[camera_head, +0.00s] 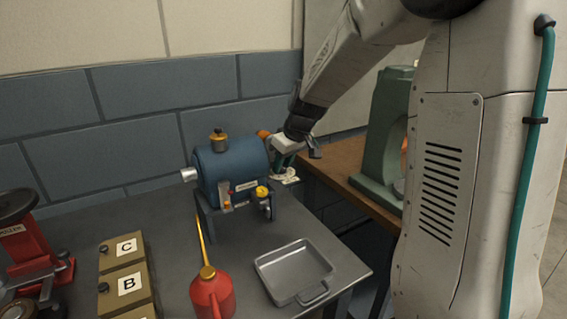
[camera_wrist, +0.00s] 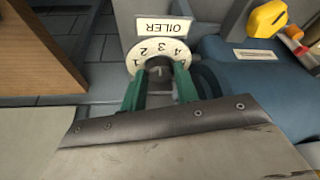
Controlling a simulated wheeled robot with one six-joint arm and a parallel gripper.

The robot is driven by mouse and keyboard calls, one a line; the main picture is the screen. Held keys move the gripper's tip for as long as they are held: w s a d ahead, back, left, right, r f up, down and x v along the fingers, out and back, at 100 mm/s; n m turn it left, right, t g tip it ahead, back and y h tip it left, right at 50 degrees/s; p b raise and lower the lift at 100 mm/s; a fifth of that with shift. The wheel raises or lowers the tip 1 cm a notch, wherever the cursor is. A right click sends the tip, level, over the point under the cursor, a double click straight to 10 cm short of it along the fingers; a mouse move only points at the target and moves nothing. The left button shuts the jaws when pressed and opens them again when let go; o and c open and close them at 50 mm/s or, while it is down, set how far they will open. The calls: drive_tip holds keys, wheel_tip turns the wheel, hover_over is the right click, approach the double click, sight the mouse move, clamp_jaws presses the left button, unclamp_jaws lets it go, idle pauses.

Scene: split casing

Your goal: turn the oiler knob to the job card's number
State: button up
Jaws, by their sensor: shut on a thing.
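The oiler dial (camera_wrist: 158,50) is a pale disc with dark numbers, seen upside down in the wrist view; 1, 2, 3 and 4 can be read. An upside-down OILER label (camera_wrist: 165,27) is beside it. The dark knob (camera_wrist: 159,73) is at the dial's middle. My gripper (camera_wrist: 160,82) has its two green fingers shut on the knob, one on each side. Which number the knob points to is not clear. In the head view, my gripper (camera_head: 287,160) is at the right end of the blue machine (camera_head: 230,165). No readable job card shows.
A grey tray (camera_head: 295,270) and a red oil can (camera_head: 212,295) with a long spout stand on the bench in front. Boxes lettered C (camera_head: 122,250) and B (camera_head: 125,285) and a red tool (camera_head: 35,245) are at left. A green machine (camera_head: 385,150) stands at right.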

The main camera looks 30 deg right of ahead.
drive_tip(key=o, duration=1)
drive_tip(key=shift+c, duration=0.2)
drive_tip(key=n, duration=0.1)
drive_tip(key=n+y, duration=0.1)
drive_tip(key=shift+w+d+n, duration=0.1)
drive_tip(key=shift+d+n, duration=0.1)
drive_tip(key=shift+n, duration=0.1)
drive_tip(key=v, duration=0.8)
drive_tip(key=s+a+m+g, duration=0.1)
drive_tip(key=s+a+m, duration=0.1)
drive_tip(key=s, duration=0.7)
drive_tip(key=s+a+f+m+g+h, duration=0.1)
drive_tip(key=s+a, duration=0.4)
drive_tip(key=s, duration=0.5)
drive_tip(key=s+a+m+g+h, duration=0.1)
drive_tip(key=s+a+m+g, duration=0.1)
drive_tip(key=s, duration=0.7)
drive_tip(key=shift+s+a+f+m, duration=0.35)
drive_tip(key=shift+a+m, duration=0.5)
drive_tip(key=shift+m, duration=0.15)
